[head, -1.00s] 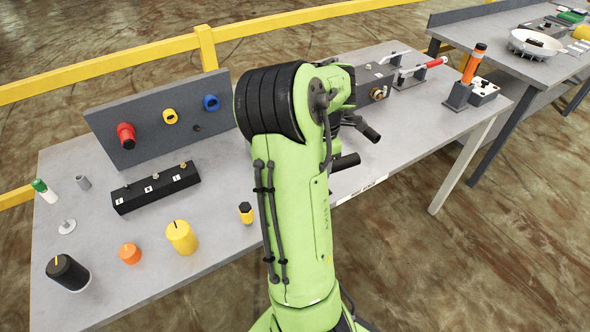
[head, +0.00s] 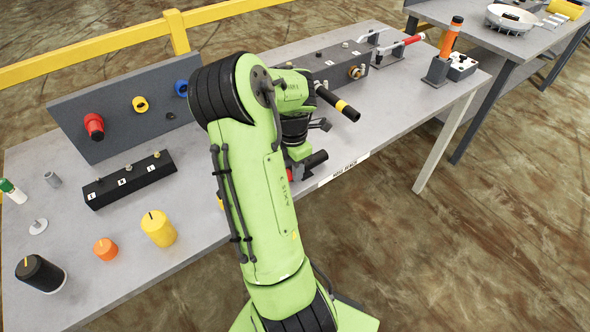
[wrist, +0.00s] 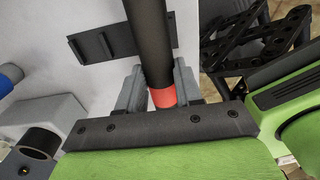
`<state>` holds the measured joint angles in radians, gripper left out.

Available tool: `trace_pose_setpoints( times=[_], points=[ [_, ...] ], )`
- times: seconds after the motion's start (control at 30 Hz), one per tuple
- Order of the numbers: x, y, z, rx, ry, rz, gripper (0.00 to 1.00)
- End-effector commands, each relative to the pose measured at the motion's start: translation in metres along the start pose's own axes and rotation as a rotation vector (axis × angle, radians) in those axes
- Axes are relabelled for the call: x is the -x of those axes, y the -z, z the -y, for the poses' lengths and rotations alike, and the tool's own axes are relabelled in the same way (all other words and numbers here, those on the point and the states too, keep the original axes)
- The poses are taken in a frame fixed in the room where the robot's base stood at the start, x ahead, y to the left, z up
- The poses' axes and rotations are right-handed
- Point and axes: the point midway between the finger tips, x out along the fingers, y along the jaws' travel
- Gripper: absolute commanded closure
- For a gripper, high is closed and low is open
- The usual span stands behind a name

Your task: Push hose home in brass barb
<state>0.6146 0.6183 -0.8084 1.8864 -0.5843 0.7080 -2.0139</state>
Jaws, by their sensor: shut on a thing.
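In the wrist view my gripper (wrist: 160,88) is shut on a black hose (wrist: 148,40), its grey fingers on either side. A red band (wrist: 163,97) on the hose lies between the fingers, near the palm. The hose runs away past the top edge, so its far end is hidden there. The brass barb (head: 357,72) is on the end of a dark block (head: 330,66), apart from that rod.
A grey panel (head: 75,115) with red, yellow and blue fittings stands at the left. A black block (head: 128,180) and several knobs lie before it. An orange-topped post (head: 450,38) stands right of the barb. Bare tabletop (head: 405,100) lies in front of the barb.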

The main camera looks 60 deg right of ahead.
Motion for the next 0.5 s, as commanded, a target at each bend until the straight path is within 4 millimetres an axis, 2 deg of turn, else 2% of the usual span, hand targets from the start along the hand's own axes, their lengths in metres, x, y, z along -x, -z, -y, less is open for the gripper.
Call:
trace_pose_setpoints(
  times=[0.03, 0.4, 0.43, 0.5],
  points=[
    [-0.0052, -0.0002, 0.0003, 0.0, 0.001, 0.0, 0.98],
    [-0.0097, -0.0002, -0.0001, 0.0, -0.001, 0.0, 0.98],
    [-0.0099, -0.0001, -0.0001, 0.0, -0.001, 0.0, 0.64],
    [-0.0088, -0.0001, -0.0001, 0.0, -0.001, 0.0, 0.53]
  ],
)
